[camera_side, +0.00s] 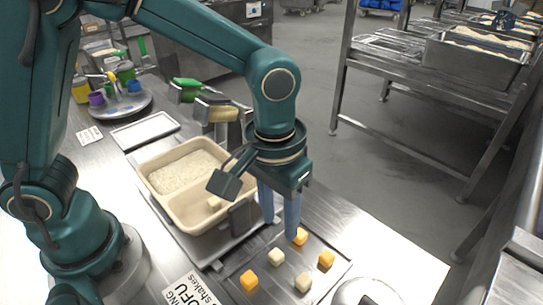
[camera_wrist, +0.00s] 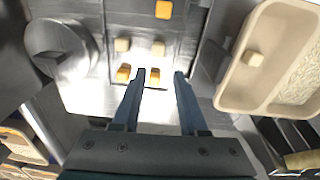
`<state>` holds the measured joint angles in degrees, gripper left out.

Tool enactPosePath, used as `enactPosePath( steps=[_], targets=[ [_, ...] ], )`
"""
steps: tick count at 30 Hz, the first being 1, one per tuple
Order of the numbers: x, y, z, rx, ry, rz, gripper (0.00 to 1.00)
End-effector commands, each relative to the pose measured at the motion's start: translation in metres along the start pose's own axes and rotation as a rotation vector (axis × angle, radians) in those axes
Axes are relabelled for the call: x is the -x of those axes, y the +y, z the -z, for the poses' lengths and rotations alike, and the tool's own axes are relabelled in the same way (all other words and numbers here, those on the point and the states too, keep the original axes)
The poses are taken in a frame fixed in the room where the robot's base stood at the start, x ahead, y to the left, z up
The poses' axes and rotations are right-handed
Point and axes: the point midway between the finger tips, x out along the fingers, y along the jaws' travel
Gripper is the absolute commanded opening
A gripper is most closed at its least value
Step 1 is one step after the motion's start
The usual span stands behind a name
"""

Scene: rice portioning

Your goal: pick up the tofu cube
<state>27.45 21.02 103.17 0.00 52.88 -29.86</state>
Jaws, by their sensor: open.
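Two pale tofu cubes sit on a metal tray (camera_side: 276,287): one at the middle (camera_side: 276,257) and one nearer the front (camera_side: 303,282). They also show in the wrist view, one on the left (camera_wrist: 122,45) and one on the right (camera_wrist: 158,48). Another pale cube (camera_side: 214,202) lies in the empty-looking compartment of the beige container (camera_side: 168,205). My gripper (camera_side: 280,227) is open and empty, pointing down above the tray's back edge. In the wrist view its fingertips (camera_wrist: 160,74) are apart, with the right tofu cube just beyond them.
Several orange cubes share the tray: back (camera_side: 300,237), right (camera_side: 326,259) and left (camera_side: 249,281). One orange cube (camera_wrist: 153,78) appears between my fingers in the wrist view. The container's other compartment holds rice (camera_side: 185,172). A round metal object (camera_side: 365,292) stands at the front right.

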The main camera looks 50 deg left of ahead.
Motion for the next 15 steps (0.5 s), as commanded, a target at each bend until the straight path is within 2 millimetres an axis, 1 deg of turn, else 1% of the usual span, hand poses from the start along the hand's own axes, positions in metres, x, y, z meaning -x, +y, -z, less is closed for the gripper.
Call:
enactPosePath(
  steps=[1, 5, 8, 15],
  targets=[
    [-0.007, 0.003, -0.004, -0.017, -0.021, 0.011, 0.42],
    [-0.019, 0.006, -0.013, -0.041, -0.049, 0.027, 0.42],
    [-0.028, 0.006, -0.014, -0.044, -0.05, 0.027, 0.42],
    [-0.058, 0.005, -0.015, -0.042, -0.049, 0.027, 0.42]
  ],
)
